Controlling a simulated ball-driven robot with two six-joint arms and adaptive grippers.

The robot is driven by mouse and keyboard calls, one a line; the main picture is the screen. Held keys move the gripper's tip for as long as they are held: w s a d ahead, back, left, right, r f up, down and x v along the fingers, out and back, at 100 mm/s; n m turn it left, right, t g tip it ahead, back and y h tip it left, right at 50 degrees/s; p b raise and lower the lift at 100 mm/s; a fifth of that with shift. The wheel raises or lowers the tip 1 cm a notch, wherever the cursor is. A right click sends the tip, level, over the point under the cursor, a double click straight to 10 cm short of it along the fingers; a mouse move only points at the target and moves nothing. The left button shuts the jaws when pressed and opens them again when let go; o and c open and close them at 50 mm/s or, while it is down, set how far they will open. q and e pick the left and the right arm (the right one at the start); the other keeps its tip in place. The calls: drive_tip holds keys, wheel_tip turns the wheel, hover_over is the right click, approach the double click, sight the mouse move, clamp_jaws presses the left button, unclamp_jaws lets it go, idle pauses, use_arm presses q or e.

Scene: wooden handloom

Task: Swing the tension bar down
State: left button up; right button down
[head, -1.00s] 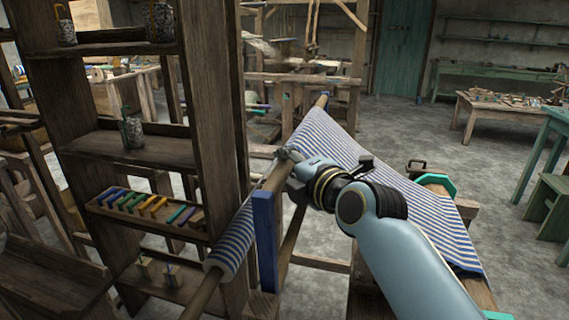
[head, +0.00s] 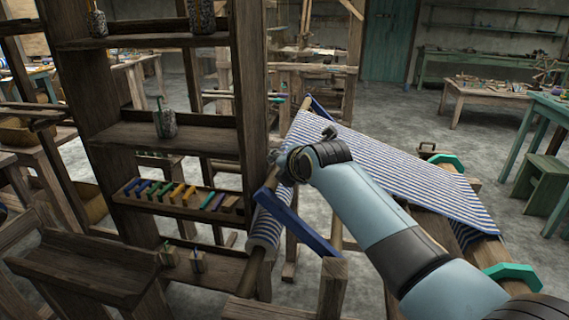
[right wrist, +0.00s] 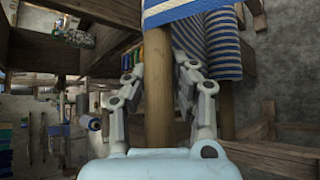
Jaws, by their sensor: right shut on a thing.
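The tension bar (right wrist: 158,100) is a round wooden bar, seen between the fingers in the right wrist view. Its near blue end arm (head: 303,224) slants down to the right in the head view. Another blue piece (head: 321,107) shows at the far end. My right gripper (head: 280,163) is at the bar, left of the cloth; in the right wrist view its fingers (right wrist: 162,85) lie along both sides of the bar, shut on it. In the head view my wrist hides the fingertips and part of the bar. My left gripper is out of view.
Blue-and-white striped cloth (head: 385,165) stretches right of my gripper, and a striped roll (head: 266,228) lies below. A dark wooden shelf (head: 180,135) with jars and coloured blocks stands close left. Teal handles (head: 512,272) sit at the right. Open floor (head: 400,115) lies behind.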

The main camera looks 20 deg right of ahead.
drive_tip(key=shift+w+a+f+b, duration=0.35)
drive_tip(key=shift+w+a+f, duration=0.15)
drive_tip(key=shift+a+f, duration=0.15)
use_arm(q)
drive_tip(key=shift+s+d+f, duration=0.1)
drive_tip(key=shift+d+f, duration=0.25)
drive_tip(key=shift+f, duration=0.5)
use_arm(e)
drive_tip(key=shift+w+a+f, duration=0.2)
drive_tip(key=shift+a+f, duration=0.1)
drive_tip(key=shift+f, duration=0.2)
drive_tip(key=c, duration=1)
unclamp_jaws()
drive_tip(key=shift+f, duration=0.1)
drive_tip(key=shift+c, duration=0.2)
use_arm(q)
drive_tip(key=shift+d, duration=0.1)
use_arm(e)
drive_tip(key=shift+s, duration=0.1)
drive_tip(key=v, duration=1.2)
drive_tip(key=shift+d, duration=0.1)
